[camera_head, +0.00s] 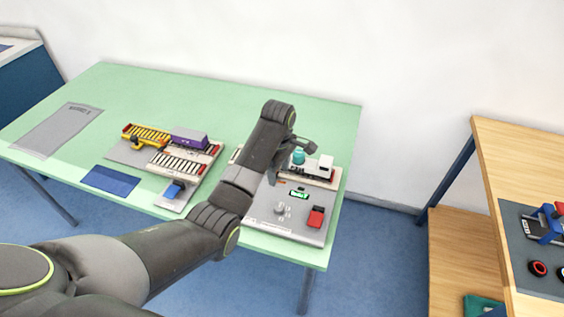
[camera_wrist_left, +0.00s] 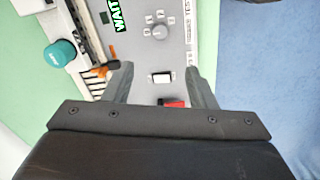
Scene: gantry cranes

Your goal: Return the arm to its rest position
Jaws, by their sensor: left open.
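My left arm reaches in from the lower left in the head view, over the green table (camera_head: 240,97). My left gripper (camera_head: 299,158) hangs over the panel unit at the table's right side, its fingers partly hidden by my wrist. In the left wrist view my left gripper (camera_wrist_left: 158,78) is open, its two fingers apart with nothing between them. Below it is the grey control panel (camera_head: 262,211) with a dial (camera_wrist_left: 158,31), a small white switch (camera_wrist_left: 161,77) and a red part (camera_wrist_left: 174,103). My right gripper is not in view.
A teal cylinder (camera_head: 298,157) stands on the panel unit close to my gripper. A second unit with a yellow rack (camera_head: 146,134) and a purple block (camera_head: 189,138) is left of my arm. A wooden table (camera_head: 520,160) stands at the right, with blue floor between.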

